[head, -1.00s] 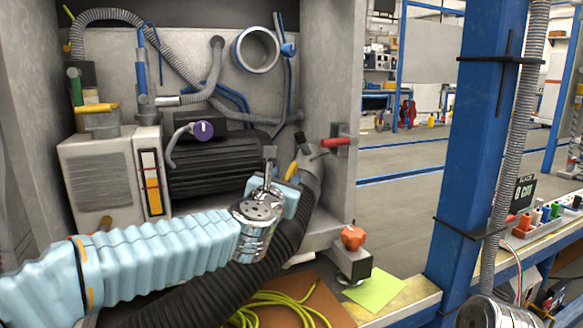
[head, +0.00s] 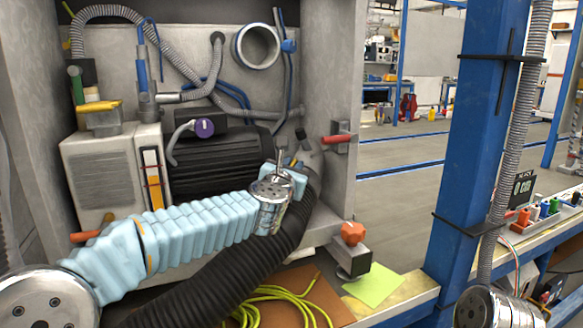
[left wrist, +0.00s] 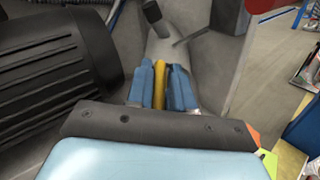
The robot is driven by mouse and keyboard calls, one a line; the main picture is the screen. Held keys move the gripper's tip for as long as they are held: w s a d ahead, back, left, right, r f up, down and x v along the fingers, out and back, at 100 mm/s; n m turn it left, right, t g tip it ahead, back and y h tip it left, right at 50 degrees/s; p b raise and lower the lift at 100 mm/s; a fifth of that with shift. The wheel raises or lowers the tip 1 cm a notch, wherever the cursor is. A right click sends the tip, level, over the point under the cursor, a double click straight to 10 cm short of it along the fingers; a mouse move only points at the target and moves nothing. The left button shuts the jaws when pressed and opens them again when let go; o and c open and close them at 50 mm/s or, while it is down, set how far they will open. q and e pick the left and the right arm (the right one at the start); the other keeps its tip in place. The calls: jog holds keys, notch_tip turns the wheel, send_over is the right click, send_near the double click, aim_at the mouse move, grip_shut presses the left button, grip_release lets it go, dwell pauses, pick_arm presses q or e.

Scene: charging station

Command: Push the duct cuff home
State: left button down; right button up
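The duct cuff (head: 311,160) is a grey sleeve at the upper end of a thick black corrugated hose (head: 215,275), low at the cabinet's right side. It also shows in the left wrist view (left wrist: 163,42). A yellow tab (left wrist: 161,84) stands on the cuff. My left gripper (left wrist: 161,82) has its two blue fingers on either side of this tab and looks shut on it. In the head view, my left wrist hides most of the gripper and tab. An open metal ring port (head: 240,60) is on the back wall, above and apart from the cuff. My right gripper is not in view.
A black finned motor (head: 215,165) lies left of the cuff. A red-handled lever (head: 338,139) sticks out from the cabinet's right wall. Yellow-green cable (head: 290,295) lies below the hose.

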pick_arm(q)
jog(key=shift+a, duration=0.1)
jog(key=shift+w+r+p, duration=0.3)
jog(key=shift+w, duration=0.1)
jog(key=w+p, duration=0.1)
jog(key=w+d+r+p, duration=0.1)
jog(key=w, duration=0.2)
jog(key=shift+w+d+r+p, duration=0.15)
jog(key=shift+w+r+p, duration=0.1)
jog(key=shift+p, duration=0.15)
jog(key=c, duration=1.3)
grip_release()
jog(key=shift+c, duration=0.2)
jog(key=shift+o, duration=1)
jog(key=shift+w+d+f, duration=0.1)
jog(key=shift+w+f, duration=0.05)
jog(key=shift+w, duration=0.05)
jog(key=shift+d, duration=0.1)
